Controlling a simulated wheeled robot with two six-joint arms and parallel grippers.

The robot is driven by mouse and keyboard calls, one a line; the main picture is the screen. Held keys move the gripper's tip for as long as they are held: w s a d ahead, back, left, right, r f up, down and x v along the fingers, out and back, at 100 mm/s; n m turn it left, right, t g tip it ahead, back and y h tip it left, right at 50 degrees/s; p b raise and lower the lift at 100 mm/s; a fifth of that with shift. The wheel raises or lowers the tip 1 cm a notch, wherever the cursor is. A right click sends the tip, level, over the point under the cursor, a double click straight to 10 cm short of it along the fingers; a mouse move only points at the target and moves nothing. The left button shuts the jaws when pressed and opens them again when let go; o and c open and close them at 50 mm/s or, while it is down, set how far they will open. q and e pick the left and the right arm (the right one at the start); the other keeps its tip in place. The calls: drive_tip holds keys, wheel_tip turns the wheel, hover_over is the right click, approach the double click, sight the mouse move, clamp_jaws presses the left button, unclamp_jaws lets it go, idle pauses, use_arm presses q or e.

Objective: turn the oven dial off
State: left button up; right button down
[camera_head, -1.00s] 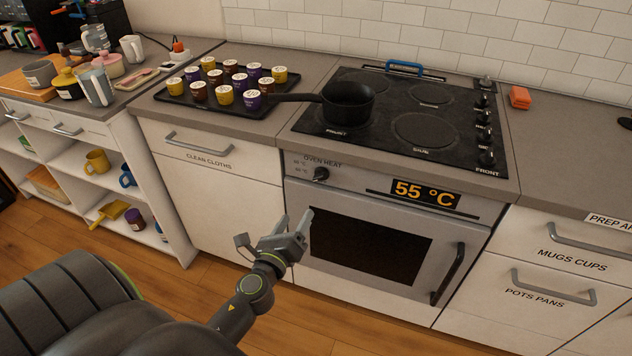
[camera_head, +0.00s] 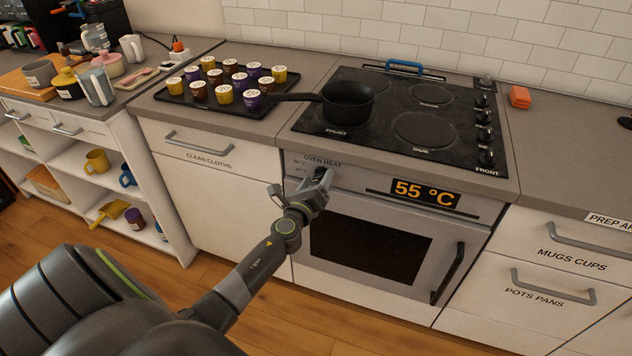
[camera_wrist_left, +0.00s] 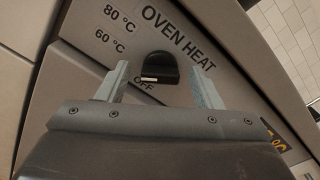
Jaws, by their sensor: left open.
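The oven dial is a black knob (camera_wrist_left: 160,67) under the words OVEN HEAT in the left wrist view. A short white mark shows on its lower edge, close to the OFF label (camera_wrist_left: 146,85). The 60 °C and 80 °C labels stand to its upper left. My left gripper (camera_wrist_left: 160,82) is open, with one finger on each side of the dial. I cannot tell whether either finger touches it. In the head view the left gripper (camera_head: 322,177) is at the oven panel and partly hides the dial. My right gripper is not in view.
The oven display (camera_head: 427,193) reads 55 °C. The oven door handle (camera_head: 449,274) stands out at the right. Above are the hob (camera_head: 385,140) with a black pan (camera_head: 347,102), and a tray (camera_head: 185,103) of several jars.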

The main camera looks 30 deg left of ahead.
use_arm(q)
drive_tip(key=c, duration=1)
